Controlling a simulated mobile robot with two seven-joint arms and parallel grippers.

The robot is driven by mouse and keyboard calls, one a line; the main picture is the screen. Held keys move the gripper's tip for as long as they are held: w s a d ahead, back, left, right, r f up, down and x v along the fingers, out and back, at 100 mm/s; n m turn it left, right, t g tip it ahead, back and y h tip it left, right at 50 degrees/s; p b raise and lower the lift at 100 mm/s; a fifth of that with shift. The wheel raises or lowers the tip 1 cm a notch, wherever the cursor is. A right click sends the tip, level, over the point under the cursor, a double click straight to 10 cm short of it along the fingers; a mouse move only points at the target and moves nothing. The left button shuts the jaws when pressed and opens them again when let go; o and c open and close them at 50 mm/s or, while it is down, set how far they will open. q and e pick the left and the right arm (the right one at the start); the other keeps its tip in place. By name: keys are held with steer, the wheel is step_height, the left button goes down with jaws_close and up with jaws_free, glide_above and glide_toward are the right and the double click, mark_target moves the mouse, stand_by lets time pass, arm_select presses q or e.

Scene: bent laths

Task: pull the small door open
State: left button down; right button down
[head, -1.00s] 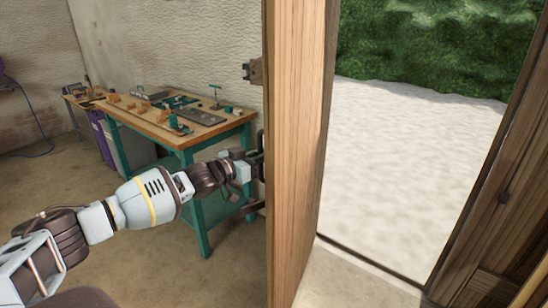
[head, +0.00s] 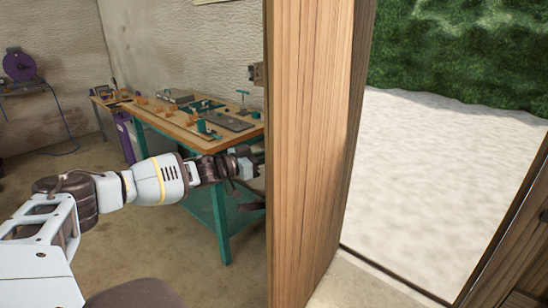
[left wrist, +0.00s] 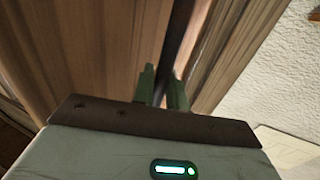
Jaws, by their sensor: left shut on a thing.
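The wooden door (head: 305,160) stands swung open, seen nearly edge-on in the middle of the head view. Its planks also fill much of the left wrist view (left wrist: 90,50). My left gripper (left wrist: 165,88) has its two greenish fingers shut on a dark upright bar (left wrist: 181,35), the door's handle, close to the planks. In the head view my left arm reaches in from the left, and its fingertips are hidden behind the door's edge. My right gripper is not in view.
A workbench (head: 180,122) with green legs and several tools stands behind my left arm. A purple reel (head: 18,64) is at the far left. The doorway at the right opens onto pale ground (head: 430,170) and a hedge (head: 470,50). Bare floor lies at the left.

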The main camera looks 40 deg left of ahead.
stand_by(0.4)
arm_select(q)
steer(key=c, duration=1.5)
jaws_free()
steer(key=shift+s+a+f, duration=0.1)
steer(key=shift+s+a, duration=0.1)
steer(key=shift+s, duration=0.1)
steer(key=b+v, duration=0.1)
steer(key=v, duration=0.6)
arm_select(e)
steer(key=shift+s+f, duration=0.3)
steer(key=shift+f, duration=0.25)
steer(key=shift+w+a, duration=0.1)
